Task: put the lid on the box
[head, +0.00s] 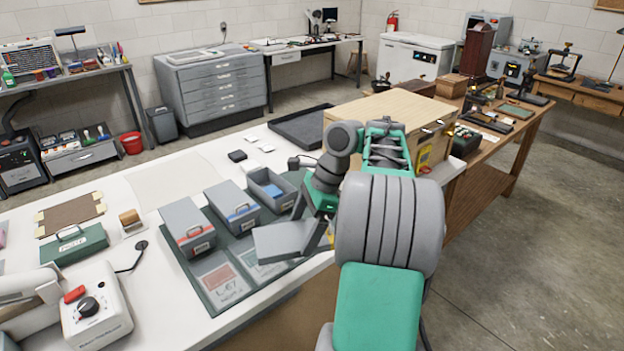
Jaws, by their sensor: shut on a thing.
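A grey lid (280,243) is a flat slab, held nearly level over the front right part of the green mat (228,299). My gripper (311,222) is shut on the lid at its right side; the exact contact is partly hidden by my own arm. An open grey box (257,180) with blue contents (271,192) stands on the mat behind the lid. The lid is apart from this box, in front of it in the picture. Part of the box's right side is close to my wrist.
Two closed grey boxes, one with a red label (197,238) and one with a blue label (242,212), stand left of the open box. A black tray (300,126) and a wooden crate (352,107) lie behind. A white device (97,310) is at front left.

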